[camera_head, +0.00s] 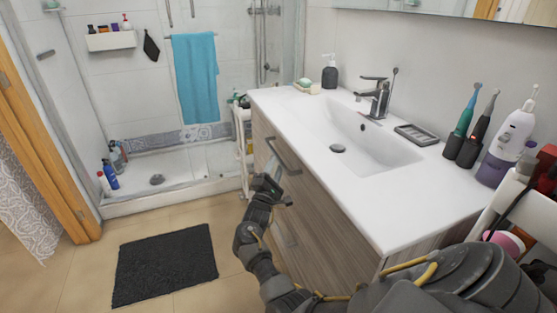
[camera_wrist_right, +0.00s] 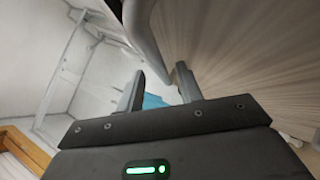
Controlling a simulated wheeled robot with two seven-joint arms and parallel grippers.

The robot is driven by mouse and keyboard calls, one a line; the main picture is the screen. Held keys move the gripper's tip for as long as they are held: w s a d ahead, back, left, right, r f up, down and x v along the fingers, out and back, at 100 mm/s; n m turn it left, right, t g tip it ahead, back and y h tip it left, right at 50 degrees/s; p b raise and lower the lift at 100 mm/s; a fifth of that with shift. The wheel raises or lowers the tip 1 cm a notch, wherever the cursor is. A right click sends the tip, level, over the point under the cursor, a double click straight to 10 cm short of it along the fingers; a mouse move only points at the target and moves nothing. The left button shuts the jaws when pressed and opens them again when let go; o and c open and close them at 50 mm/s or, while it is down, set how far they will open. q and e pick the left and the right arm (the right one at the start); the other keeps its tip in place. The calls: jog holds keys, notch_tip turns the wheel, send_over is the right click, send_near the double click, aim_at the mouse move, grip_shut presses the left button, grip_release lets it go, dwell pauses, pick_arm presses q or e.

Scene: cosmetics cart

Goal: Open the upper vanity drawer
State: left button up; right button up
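The vanity (camera_head: 335,222) has a wood-grain front under a white top. Its upper drawer (camera_head: 308,190) looks closed, with its front flush. The drawer's grey bar handle (camera_head: 284,157) runs along the front near the top. My right gripper (camera_head: 270,184) is just below the handle in the head view. In the right wrist view, its two fingers (camera_wrist_right: 160,80) are apart, with the curved handle (camera_wrist_right: 145,35) reaching down to the gap between the fingertips. Whether they touch it I cannot tell. My left gripper is not in view.
The white countertop with sink (camera_head: 345,140) carries a faucet (camera_head: 377,97), a soap dispenser (camera_head: 330,75) and toothbrushes (camera_head: 467,112). A white cart (camera_head: 243,135) stands past the vanity's far end. The floor around the dark mat (camera_head: 165,264) is clear.

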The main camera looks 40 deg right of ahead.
aim_at(278, 157)
jog(key=shift+x, duration=1.9)
grip_shut()
